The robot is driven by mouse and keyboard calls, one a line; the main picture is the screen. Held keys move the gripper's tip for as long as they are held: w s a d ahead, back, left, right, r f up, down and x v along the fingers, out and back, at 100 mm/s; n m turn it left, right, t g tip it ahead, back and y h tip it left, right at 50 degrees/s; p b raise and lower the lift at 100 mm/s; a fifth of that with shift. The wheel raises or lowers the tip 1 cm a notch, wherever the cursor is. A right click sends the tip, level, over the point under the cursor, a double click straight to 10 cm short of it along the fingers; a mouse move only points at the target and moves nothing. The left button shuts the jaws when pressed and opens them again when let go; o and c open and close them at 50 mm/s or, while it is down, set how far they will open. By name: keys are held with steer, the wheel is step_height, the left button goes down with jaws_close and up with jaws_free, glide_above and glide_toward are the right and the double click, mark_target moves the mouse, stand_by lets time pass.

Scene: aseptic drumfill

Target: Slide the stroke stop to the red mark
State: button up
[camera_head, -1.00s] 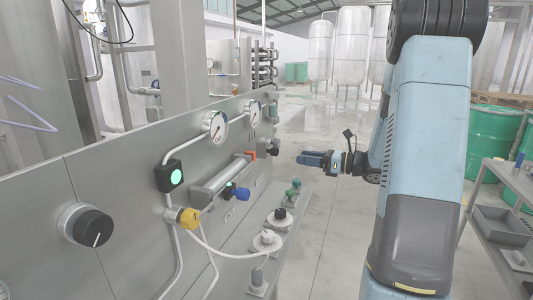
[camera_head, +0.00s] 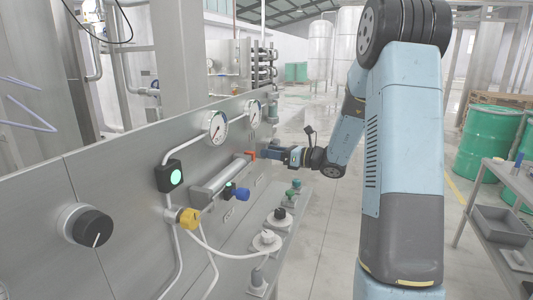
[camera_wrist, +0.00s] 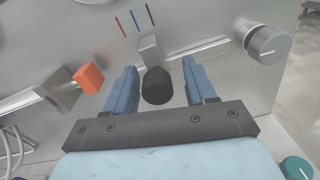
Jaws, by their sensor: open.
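The stroke stop appears to be the black knob (camera_wrist: 157,86) on a grey metal block in the wrist view. Above it the panel carries a red mark (camera_wrist: 121,26), a blue mark (camera_wrist: 135,21) and a black mark (camera_wrist: 150,14), left to right. The block sits below the blue and black marks, right of the red one. My gripper (camera_wrist: 158,75) is open, one finger on each side of the knob, with visible gaps. In the head view my gripper (camera_head: 268,152) is at the panel, and I cannot make out the stop there.
An orange block (camera_wrist: 88,78) on the cylinder end is close left of my left finger; it also shows in the head view (camera_head: 249,155). A grey round knob (camera_wrist: 268,44) is to the right. Below, a shelf carries white fittings (camera_head: 267,240).

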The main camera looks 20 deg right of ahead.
steer(key=shift+w+a, duration=0.35)
steer(key=shift+a, duration=0.1)
steer(key=shift+c, duration=0.5)
jaws_close()
